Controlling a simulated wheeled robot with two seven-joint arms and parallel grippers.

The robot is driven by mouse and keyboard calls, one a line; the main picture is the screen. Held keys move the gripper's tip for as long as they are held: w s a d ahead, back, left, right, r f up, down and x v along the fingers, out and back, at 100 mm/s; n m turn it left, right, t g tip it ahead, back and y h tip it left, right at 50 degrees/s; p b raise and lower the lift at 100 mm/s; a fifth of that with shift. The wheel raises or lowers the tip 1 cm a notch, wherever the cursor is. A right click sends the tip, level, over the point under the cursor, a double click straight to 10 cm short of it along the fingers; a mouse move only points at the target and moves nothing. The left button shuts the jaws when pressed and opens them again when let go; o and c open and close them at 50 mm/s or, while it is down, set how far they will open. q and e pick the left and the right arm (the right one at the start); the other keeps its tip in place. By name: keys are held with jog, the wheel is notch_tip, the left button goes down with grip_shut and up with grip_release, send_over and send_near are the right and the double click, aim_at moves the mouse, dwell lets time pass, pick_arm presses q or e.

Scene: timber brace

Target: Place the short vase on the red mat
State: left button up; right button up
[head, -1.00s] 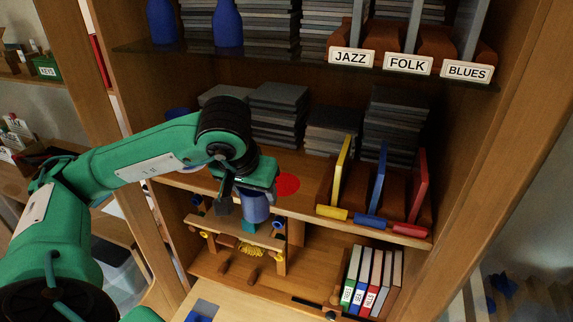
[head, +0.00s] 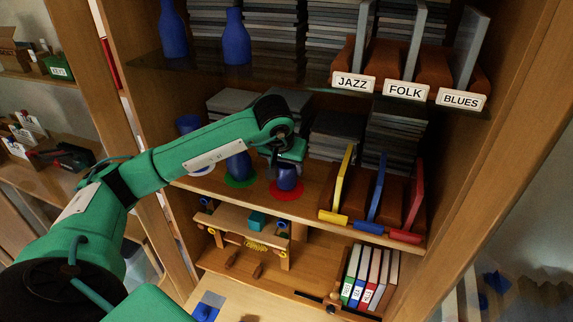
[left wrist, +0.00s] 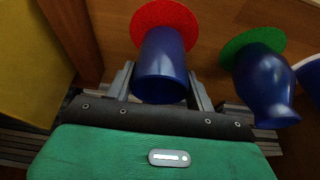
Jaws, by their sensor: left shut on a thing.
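The short vase (head: 288,178), dark blue, is held upright at the red mat (head: 294,195) on the middle shelf. My right gripper is not in view.
A blue vase (head: 238,167) stands on a green mat (head: 240,182) just left; another blue vase (head: 187,124) is further left, partly behind my arm. Yellow (head: 342,180), blue (head: 377,188) and red (head: 414,195) dividers stand to the right. A glass shelf (head: 300,76) is above.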

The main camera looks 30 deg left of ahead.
pick_arm(q)
jog(key=shift+f, duration=0.65)
jog(key=shift+f, duration=0.2)
jog(key=o, duration=1.1)
jog(key=shift+r, duration=0.1)
